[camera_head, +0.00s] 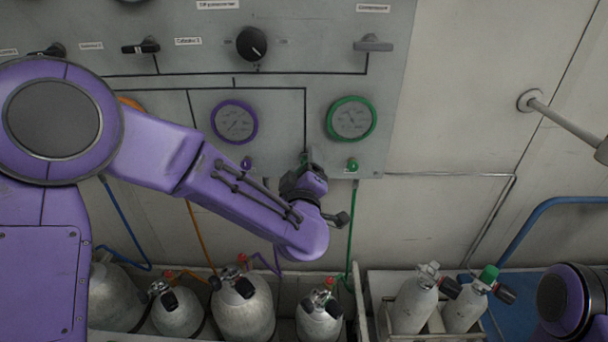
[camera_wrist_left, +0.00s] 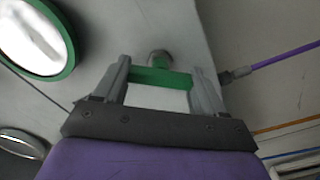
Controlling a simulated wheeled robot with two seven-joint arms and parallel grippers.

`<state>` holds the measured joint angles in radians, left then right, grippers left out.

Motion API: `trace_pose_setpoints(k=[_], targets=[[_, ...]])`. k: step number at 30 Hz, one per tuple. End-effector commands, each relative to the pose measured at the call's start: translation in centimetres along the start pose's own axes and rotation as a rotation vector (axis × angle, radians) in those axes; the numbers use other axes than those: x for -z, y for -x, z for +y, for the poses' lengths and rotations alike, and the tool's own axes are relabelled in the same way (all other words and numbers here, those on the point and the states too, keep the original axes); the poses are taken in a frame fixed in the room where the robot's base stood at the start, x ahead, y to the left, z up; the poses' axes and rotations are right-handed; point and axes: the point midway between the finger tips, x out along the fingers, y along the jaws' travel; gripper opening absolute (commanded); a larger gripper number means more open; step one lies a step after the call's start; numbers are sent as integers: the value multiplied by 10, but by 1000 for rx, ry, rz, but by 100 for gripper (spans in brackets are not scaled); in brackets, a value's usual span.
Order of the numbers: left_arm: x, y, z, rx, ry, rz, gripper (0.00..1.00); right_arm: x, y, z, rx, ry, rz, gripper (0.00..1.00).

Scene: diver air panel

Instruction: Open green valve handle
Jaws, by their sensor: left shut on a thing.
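The green valve handle (camera_wrist_left: 160,77) is a flat green bar on a round grey stem, seen in the left wrist view. My left gripper (camera_wrist_left: 160,72) has one finger at each end of the bar and is shut on it. In the head view my left gripper (camera_head: 305,168) is at the lower edge of the grey panel (camera_head: 290,60), below and between the purple and green gauges. There the wrist hides most of the handle. My right gripper is not in view.
The panel carries a purple gauge (camera_head: 234,121), a green gauge (camera_head: 351,119), a black knob (camera_head: 252,43) and a small green knob (camera_head: 352,164). Several grey cylinders (camera_head: 243,308) stand below. A pipe (camera_head: 565,122) sticks out from the wall at right.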

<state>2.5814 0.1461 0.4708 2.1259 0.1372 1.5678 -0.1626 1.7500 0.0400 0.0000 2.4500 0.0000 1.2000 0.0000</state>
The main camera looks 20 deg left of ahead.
Motion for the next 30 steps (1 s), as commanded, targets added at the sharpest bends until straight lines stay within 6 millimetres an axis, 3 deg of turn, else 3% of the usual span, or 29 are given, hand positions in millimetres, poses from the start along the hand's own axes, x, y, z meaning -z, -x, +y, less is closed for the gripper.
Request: trace_pose_setpoints(k=[15,30], targets=[[-2,0,-4,1,396,0,40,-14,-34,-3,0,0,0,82],[-1,0,-2,2,511,0,40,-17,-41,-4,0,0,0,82]])
